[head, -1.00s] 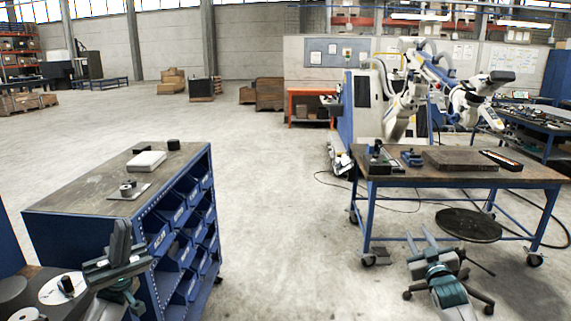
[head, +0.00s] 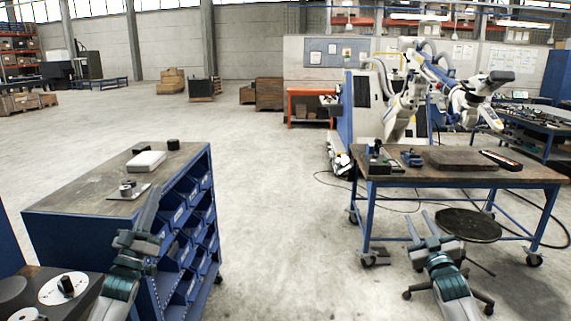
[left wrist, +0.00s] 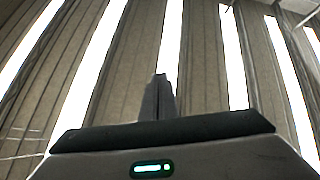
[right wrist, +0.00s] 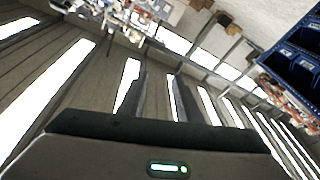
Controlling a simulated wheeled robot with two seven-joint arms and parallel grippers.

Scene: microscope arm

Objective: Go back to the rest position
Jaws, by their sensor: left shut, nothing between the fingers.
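My left gripper (head: 150,210) points upward in front of the blue bin cabinet in the head view. It is shut and empty, and its fingers show as one narrow shape in the left wrist view (left wrist: 158,98). My right gripper (head: 422,224) is raised in front of the workbench at the lower right of the head view. Its two fingers stand apart with nothing between them in the right wrist view (right wrist: 160,95). The left wrist view shows mostly the ceiling lights behind the fingers. The right wrist view shows the hall tilted.
A blue bin cabinet (head: 120,195) with small parts on top stands at the left. A dark table (head: 45,287) with a white disc (head: 64,289) is at the lower left. A blue-legged workbench (head: 455,181) and a round stool (head: 468,224) are at the right. Open floor (head: 280,220) lies between.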

